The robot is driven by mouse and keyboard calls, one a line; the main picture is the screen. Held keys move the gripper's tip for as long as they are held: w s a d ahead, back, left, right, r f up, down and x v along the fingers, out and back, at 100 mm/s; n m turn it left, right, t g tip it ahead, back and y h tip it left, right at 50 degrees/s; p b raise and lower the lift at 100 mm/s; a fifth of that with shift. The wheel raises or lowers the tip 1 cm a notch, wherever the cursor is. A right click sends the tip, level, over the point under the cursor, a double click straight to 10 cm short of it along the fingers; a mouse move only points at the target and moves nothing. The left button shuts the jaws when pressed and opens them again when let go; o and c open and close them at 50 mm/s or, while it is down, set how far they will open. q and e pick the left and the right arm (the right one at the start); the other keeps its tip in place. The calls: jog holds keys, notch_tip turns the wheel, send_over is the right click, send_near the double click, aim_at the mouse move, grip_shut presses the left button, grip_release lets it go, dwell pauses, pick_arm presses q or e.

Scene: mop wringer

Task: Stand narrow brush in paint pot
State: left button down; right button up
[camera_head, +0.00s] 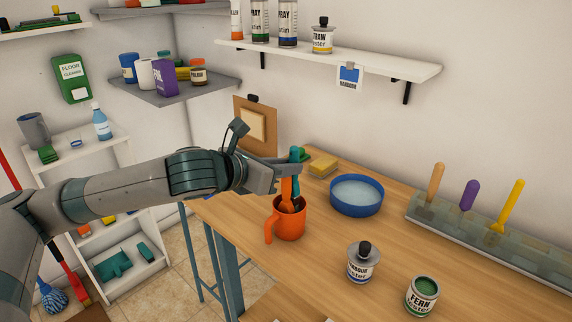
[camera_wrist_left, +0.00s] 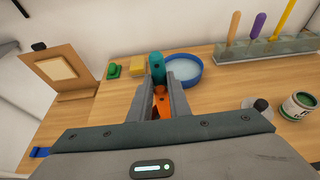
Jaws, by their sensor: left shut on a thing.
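My left gripper (camera_head: 293,171) is shut on a teal handle (camera_head: 295,155), likely a brush's, above the orange mug (camera_head: 290,224). In the left wrist view the teal handle (camera_wrist_left: 157,68) shows at the fingertips. An orange handle (camera_head: 287,190) stands in the mug beside it; its lower end is hidden inside. I cannot tell which handle is the narrow brush's. A paint pot labelled FERN (camera_head: 422,297) stands open with green paint near the table's front. A HARBOUR pot (camera_head: 361,265) with a black top stands to its left. My right gripper is not in view.
A blue-rimmed round basin (camera_head: 356,207) lies behind the mug, with a yellow sponge (camera_head: 323,165) to its left. A grey rack (camera_head: 460,222) holds orange, purple and yellow handles upright at the right. Bare wood (camera_head: 325,241) lies between mug and pots. A shelf (camera_head: 330,57) hangs above.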

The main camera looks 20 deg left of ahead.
pick_arm(q)
jog(key=shift+f, duration=0.8)
jog(key=c, duration=1.6)
grip_release()
